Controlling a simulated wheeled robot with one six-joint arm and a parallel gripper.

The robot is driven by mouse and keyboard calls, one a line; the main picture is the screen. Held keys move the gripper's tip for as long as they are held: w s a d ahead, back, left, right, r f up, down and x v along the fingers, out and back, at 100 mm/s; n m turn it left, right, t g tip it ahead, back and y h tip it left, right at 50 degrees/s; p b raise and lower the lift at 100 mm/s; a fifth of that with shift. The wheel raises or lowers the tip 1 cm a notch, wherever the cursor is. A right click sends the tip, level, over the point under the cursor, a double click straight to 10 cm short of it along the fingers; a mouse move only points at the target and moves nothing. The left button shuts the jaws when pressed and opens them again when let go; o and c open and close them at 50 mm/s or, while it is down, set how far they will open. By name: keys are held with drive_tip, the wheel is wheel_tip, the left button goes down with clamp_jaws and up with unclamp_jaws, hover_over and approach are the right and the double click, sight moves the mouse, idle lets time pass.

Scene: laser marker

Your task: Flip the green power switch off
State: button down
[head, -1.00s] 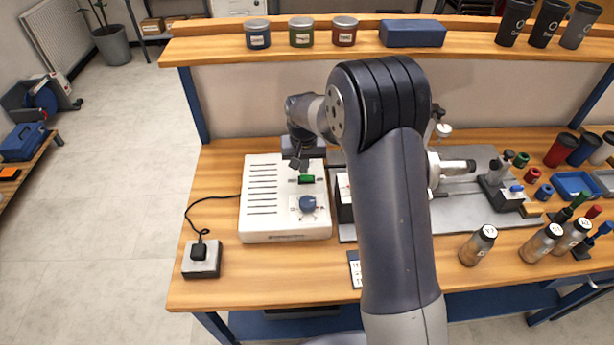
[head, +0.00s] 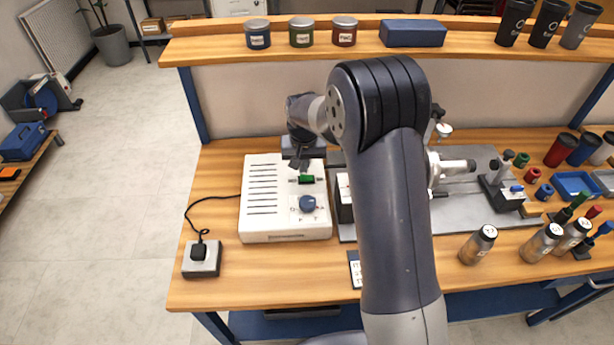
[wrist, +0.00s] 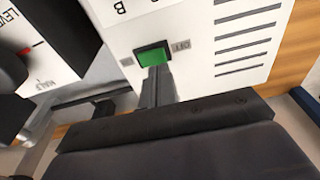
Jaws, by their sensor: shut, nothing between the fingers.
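The green power switch (head: 306,180) is on the top face of a white control box (head: 262,232), above a blue knob (head: 307,203). In the wrist view the green switch (wrist: 153,56) sits between two small grey labels, the right one reading "OFF". My gripper (head: 299,165) is shut and empty, just behind the switch in the head view. In the wrist view the gripper tips (wrist: 156,72) are right at the switch's near edge; whether they touch it I cannot tell. The switch's tilt is not clear.
A black cable runs from the box to a plug on a grey socket block (head: 201,262). A metal machine plate (head: 470,205) lies to the right of the box. Labelled bottles (head: 478,245) stand at the right.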

sight(304, 178)
drive_tip(key=shift+f+b, duration=0.85)
drive_tip(key=shift+f, duration=0.3)
idle(0.4)
drive_tip(key=shift+r, duration=0.15)
drive_tip(key=shift+r+p, duration=2.3)
drive_tip(key=shift+r, duration=1.15)
drive_tip(key=shift+f, duration=0.1)
wheel_tip(304, 178, down, 7)
drive_tip(key=b, duration=0.4)
drive_tip(key=shift+b, duration=0.35)
